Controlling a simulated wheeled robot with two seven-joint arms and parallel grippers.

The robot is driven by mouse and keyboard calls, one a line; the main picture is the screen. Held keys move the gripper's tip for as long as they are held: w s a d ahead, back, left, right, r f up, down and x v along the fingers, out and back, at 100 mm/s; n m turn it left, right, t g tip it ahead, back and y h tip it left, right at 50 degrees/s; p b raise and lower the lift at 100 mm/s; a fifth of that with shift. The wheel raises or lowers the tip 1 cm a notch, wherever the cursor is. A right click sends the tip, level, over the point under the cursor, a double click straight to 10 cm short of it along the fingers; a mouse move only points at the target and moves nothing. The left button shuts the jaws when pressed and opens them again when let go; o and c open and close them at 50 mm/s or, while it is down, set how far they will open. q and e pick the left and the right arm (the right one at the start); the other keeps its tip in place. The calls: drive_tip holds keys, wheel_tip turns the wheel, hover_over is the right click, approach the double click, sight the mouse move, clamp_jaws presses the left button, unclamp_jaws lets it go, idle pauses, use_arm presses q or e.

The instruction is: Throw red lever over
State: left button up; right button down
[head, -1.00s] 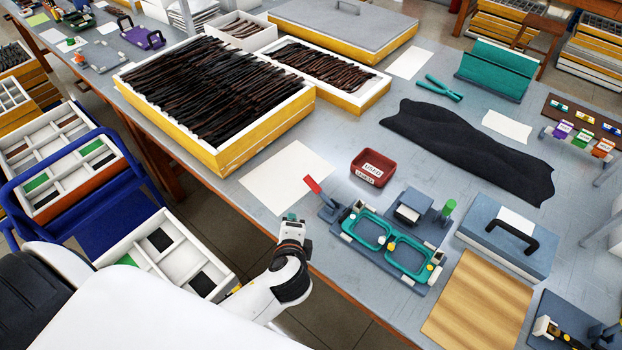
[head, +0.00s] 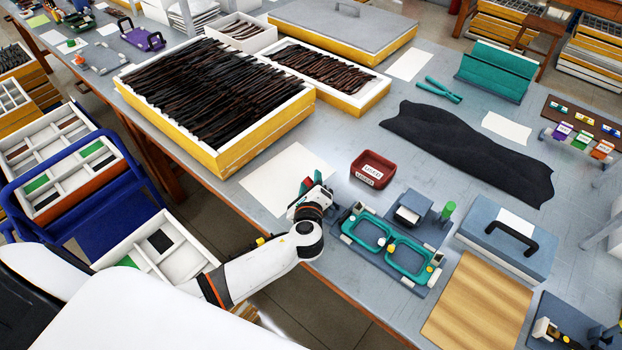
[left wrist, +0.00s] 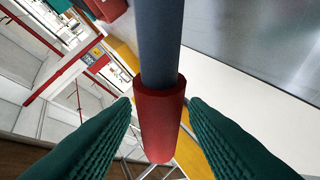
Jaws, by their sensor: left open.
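The red lever (left wrist: 159,120) shows in the left wrist view as a red grip on a blue-grey rod (left wrist: 158,40). It lies between the two green ribbed fingers of my left gripper (left wrist: 160,135), with a gap on each side. In the head view my left gripper (head: 308,194) is at the lever's place and hides most of it; only a bit of red shows. The fixture (head: 392,245) carrying a teal eyeglass frame (head: 408,258) lies just right of the gripper. My right gripper is not clearly seen.
A red labelled bin (head: 372,169) stands behind the fixture. A white sheet (head: 270,185) lies left of the gripper. A blue case (head: 505,241) with a black handle and a wooden board (head: 478,300) are to the right.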

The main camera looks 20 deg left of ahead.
use_arm(q)
drive_tip(key=shift+x, duration=0.85)
drive_tip(key=shift+c, duration=0.4)
clamp_jaws()
drive_tip(key=shift+r, duration=0.1)
drive_tip(key=d+r+m+t+y+b, duration=0.2)
drive_tip(key=m, duration=0.1)
drive_tip(key=shift+s+r, duration=0.15)
drive_tip(key=shift+s, duration=0.1)
drive_tip(key=shift+s+d+r+m+t+b, duration=0.25)
drive_tip(key=shift+d+r+m+t+b, duration=0.35)
drive_tip(key=shift+d+m+t+b, duration=0.45)
drive_tip(key=shift+s+d+r+m+t+b, duration=0.25)
drive_tip(key=shift+d+r+m+t+b, duration=0.45)
drive_tip(key=shift+m, duration=0.65)
drive_tip(key=shift+a+f, duration=0.15)
